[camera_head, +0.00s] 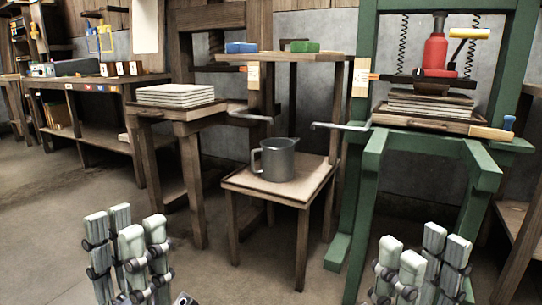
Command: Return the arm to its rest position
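My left gripper (125,235) is at the lower left, its pale fingers pointing up and standing apart with nothing between them. My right gripper (424,255) is at the lower right, in front of the green press frame, also with its fingers apart and empty. Both are low in the picture and near me, and neither appears to touch anything. Most of both arms is outside the view.
A grey metal jug (277,161) stands on a small wooden table (243,182). A green press (366,185) with a red jack (434,54) stands at the right. White sheets (176,95) are stacked on a wooden stand. The floor (75,200) at the left is clear.

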